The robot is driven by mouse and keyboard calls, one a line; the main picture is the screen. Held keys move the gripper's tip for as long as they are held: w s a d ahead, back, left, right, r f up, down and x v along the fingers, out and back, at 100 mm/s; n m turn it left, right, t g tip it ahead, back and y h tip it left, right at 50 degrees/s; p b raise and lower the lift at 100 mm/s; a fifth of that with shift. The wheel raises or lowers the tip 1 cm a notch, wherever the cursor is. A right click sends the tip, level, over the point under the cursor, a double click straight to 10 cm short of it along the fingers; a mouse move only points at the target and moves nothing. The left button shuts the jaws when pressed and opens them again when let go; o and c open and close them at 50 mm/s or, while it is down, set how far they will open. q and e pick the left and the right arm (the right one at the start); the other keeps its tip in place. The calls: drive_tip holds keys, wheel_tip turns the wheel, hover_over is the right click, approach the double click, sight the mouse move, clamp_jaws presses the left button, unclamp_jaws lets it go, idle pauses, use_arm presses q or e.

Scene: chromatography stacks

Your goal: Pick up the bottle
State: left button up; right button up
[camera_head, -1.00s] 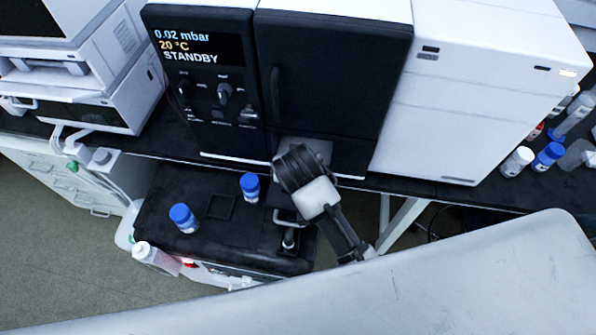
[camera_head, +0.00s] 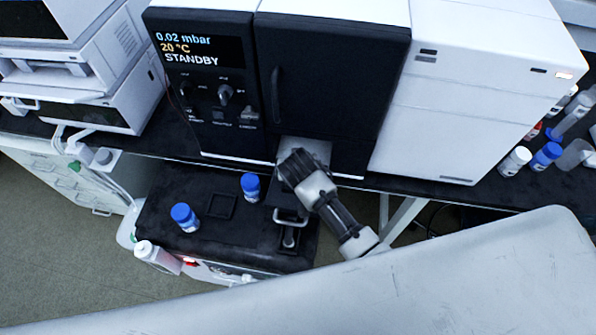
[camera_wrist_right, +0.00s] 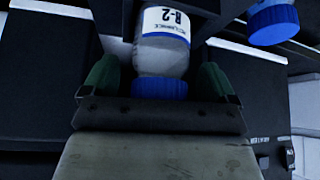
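Two blue-capped bottles stand on the black-topped unit, one near the gripper (camera_head: 250,186) and one farther left (camera_head: 185,217). My left gripper is out of view.
The black cabinet (camera_head: 330,80) reads STANDBY. A second blue cap (camera_wrist_right: 272,22) shows at the top right of the wrist view. A metal handle (camera_head: 291,217) lies just below the gripper. More bottles (camera_head: 515,160) stand on the bench at the right.

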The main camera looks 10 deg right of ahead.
drive_tip(key=c, duration=1)
drive_tip(key=shift+c, duration=0.2)
drive_tip(key=shift+r, duration=0.1)
